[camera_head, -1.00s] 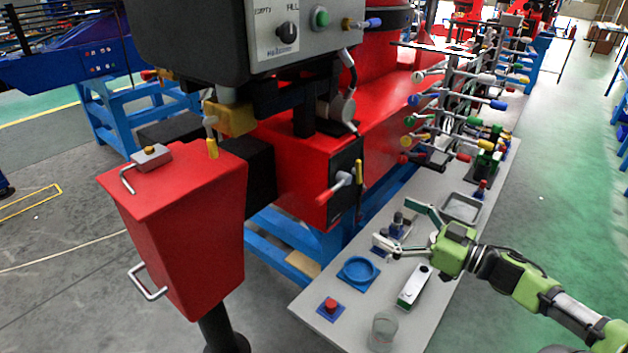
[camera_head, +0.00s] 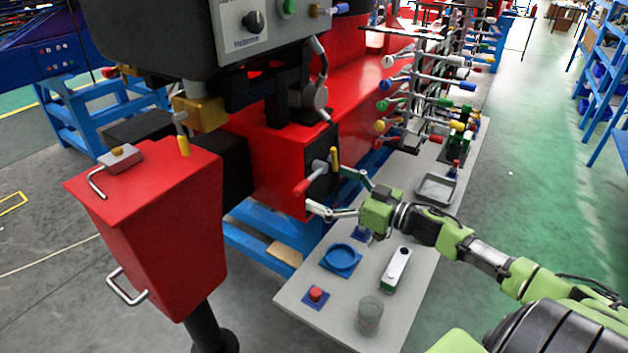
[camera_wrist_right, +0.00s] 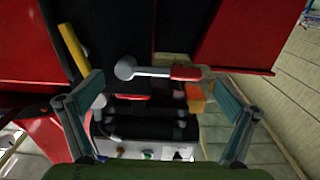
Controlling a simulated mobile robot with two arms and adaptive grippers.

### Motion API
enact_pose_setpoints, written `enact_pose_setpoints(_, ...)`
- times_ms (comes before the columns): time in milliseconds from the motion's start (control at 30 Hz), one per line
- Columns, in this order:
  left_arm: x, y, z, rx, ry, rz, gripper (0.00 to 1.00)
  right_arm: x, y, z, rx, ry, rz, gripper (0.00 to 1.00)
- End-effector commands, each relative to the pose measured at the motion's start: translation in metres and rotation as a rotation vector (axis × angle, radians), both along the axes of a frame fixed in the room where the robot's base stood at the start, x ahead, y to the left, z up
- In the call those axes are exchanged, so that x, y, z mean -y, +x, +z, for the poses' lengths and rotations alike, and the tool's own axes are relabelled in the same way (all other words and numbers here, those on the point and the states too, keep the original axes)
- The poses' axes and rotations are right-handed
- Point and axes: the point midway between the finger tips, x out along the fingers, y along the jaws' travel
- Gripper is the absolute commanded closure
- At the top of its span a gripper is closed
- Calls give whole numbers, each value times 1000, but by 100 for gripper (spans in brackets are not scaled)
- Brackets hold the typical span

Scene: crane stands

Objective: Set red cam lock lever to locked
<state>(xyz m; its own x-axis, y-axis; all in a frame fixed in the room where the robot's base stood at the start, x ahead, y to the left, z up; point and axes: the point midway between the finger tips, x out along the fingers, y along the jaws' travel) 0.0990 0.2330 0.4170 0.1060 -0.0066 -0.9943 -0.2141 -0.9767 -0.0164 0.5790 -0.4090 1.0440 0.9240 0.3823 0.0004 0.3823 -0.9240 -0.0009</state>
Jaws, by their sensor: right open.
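The red cam lock lever (camera_head: 301,188) has a red grip on a metal shaft. It sits on a dark plate on the side of the red machine, its grip pointing down and left in the head view. In the right wrist view the lever (camera_wrist_right: 186,73) lies crosswise, with its round metal hub to the left. My right gripper (camera_head: 325,189) is open in front of the lever, its fingers spread to either side. In the wrist view the lever shows between the fingertips (camera_wrist_right: 156,80), and nothing is gripped. Contact cannot be told. My left gripper is out of view.
A yellow handle (camera_head: 334,160) stands beside the lever. A rack of coloured handles (camera_head: 425,105) stands behind.

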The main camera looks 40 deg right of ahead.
Motion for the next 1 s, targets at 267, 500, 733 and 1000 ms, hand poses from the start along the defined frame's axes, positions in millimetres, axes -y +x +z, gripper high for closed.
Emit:
enact_pose_setpoints(267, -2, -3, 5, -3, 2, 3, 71, -11, 29, 2, 3, 0, -1, 0)
enact_pose_setpoints(500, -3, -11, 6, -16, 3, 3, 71, -16, 38, 1, 0, -1, 0, 0)
enact_pose_setpoints(733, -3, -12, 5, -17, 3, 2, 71, -16, 38, 0, 0, -1, 1, 0)
enact_pose_setpoints(1000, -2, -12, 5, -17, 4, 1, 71, -16, 38, 0, 0, -1, 1, 47)
